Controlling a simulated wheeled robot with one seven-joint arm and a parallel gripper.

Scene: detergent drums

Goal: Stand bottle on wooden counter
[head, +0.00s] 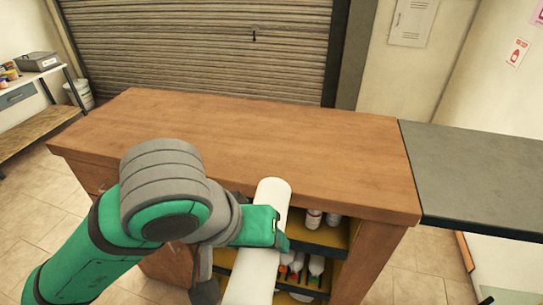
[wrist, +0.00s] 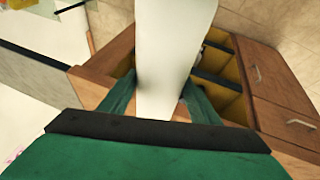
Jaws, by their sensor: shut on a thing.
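A white bottle (head: 256,270) is held in my gripper (head: 270,232) in front of the wooden counter (head: 250,140). In the head view the bottle is tilted, its rounded end up near the counter's front edge and its lower part cut off by the frame. In the wrist view the bottle (wrist: 172,60) lies between the two green fingers of my gripper (wrist: 158,103), which are shut on it. The counter top is bare. I cannot tell whether the bottle touches the counter's edge.
Open shelves (head: 312,240) under the counter hold several small bottles. A dark grey counter section (head: 475,175) joins on the right. Wooden drawers (wrist: 285,110) show in the wrist view. A side table (head: 30,110) stands at the far left.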

